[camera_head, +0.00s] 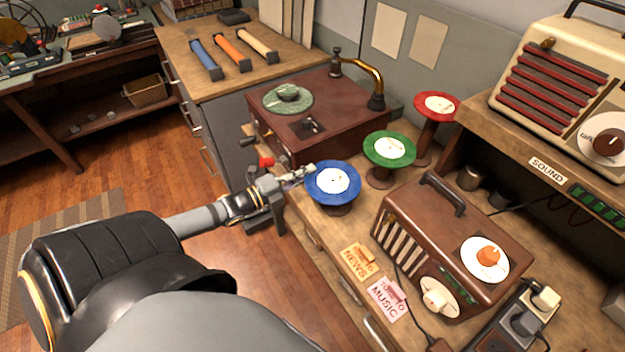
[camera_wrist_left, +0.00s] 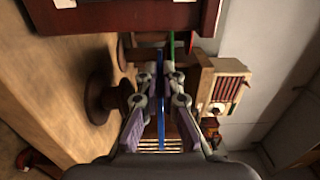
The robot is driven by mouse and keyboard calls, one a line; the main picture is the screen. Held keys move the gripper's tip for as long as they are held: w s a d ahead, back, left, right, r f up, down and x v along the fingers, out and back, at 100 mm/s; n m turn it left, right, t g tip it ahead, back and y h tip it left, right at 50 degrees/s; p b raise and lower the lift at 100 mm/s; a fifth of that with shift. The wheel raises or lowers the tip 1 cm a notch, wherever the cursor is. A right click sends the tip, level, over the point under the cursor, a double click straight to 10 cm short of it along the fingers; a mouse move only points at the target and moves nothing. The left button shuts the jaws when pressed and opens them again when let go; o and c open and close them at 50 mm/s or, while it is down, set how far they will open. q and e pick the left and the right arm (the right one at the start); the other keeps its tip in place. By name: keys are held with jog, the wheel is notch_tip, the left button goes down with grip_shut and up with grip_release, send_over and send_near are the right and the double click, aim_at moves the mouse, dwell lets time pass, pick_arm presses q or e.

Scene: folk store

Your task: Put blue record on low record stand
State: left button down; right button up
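The blue record (camera_head: 332,183) has a white label and lies about level. My left gripper (camera_head: 301,176) is at its left edge. In the left wrist view the record (camera_wrist_left: 161,100) shows edge-on between the fingers of my left gripper (camera_wrist_left: 161,84), which are closed in on it. The low record stand (camera_wrist_left: 99,98), dark brown and round-based, is below the record with a visible gap between them. In the head view the stand (camera_head: 340,210) is mostly hidden under the record. My right gripper is not in view.
A green record (camera_head: 389,147) and a red record (camera_head: 437,104) lie on taller stands behind. A brown record player (camera_head: 318,112) stands behind left, a brown radio (camera_head: 450,240) to the right. NEWS and MUSIC cards (camera_head: 372,278) lie in front.

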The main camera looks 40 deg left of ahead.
pick_arm(q)
jog(key=shift+w+d+f, duration=0.2)
jog(key=shift+f, duration=0.35)
jog(key=shift+d, duration=0.15)
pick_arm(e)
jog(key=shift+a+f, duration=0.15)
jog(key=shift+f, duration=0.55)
pick_arm(q)
jog(key=shift+w+d+f+b, duration=0.1)
jog(key=shift+f+b, duration=0.1)
jog(key=shift+b, duration=0.4)
jog(key=f+b, duration=0.3)
jog(key=shift+w+d+f, duration=0.25)
jog(key=shift+f, duration=0.05)
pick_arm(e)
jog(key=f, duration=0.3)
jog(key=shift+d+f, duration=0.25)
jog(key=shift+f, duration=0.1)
pick_arm(q)
jog(key=shift+r, duration=0.1)
